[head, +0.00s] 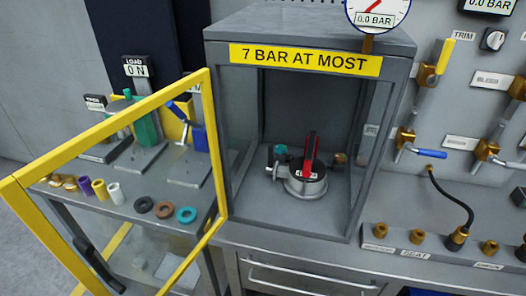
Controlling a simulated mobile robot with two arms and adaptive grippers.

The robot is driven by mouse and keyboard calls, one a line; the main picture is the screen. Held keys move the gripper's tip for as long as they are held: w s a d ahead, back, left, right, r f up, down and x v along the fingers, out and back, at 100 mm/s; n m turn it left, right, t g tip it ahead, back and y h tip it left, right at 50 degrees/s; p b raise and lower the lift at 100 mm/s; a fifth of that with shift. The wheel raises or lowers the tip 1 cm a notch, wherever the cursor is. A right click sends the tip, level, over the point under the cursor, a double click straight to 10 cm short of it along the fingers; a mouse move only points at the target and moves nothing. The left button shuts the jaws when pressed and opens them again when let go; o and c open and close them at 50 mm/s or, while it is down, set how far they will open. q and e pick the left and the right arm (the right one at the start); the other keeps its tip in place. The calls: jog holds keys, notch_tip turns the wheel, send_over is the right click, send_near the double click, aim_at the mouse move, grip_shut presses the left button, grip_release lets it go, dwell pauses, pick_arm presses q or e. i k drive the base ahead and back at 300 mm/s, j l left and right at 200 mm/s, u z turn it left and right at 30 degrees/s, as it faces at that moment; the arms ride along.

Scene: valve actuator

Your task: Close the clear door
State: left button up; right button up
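The clear door (120,122) has a yellow frame and stands wide open. It swings out from the left front edge of the grey cabinet (310,22), towards me and to the left. A dark handle-like bar (98,266) shows near its free edge at the lower left. The cabinet front is open under a yellow "7 BAR AT MOST" sign (305,60). Inside stands a round metal valve actuator (306,186) with an upright red lever (310,155). Neither of my grippers is in view.
Through and behind the door, a side bench holds coloured rings (145,205) and stands with tools (146,130). To the right are a gauge (374,12), valves (428,76) and a black hose (455,198). A drawer handle (310,275) is below the cabinet.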

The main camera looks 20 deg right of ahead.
aim_at(12, 192)
jog(key=k+l+z, duration=0.15)
jog(key=k+z, duration=0.3)
jog(key=k, duration=0.2)
jog(key=j+z, duration=0.1)
jog(key=z, duration=0.3)
jog(key=j+z, duration=0.1)
jog(key=z, duration=0.25)
jog(key=i+j+z, duration=0.1)
jog(key=z, duration=0.3)
jog(key=j+z, duration=0.1)
jog(key=z, duration=0.3)
jog(key=k+j, duration=0.1)
jog(key=j, duration=1.3)
jog(key=k+j, duration=0.15)
jog(key=j, duration=0.55)
jog(key=k+j, duration=0.1)
jog(key=j, duration=0.6)
jog(key=i+z, duration=0.05)
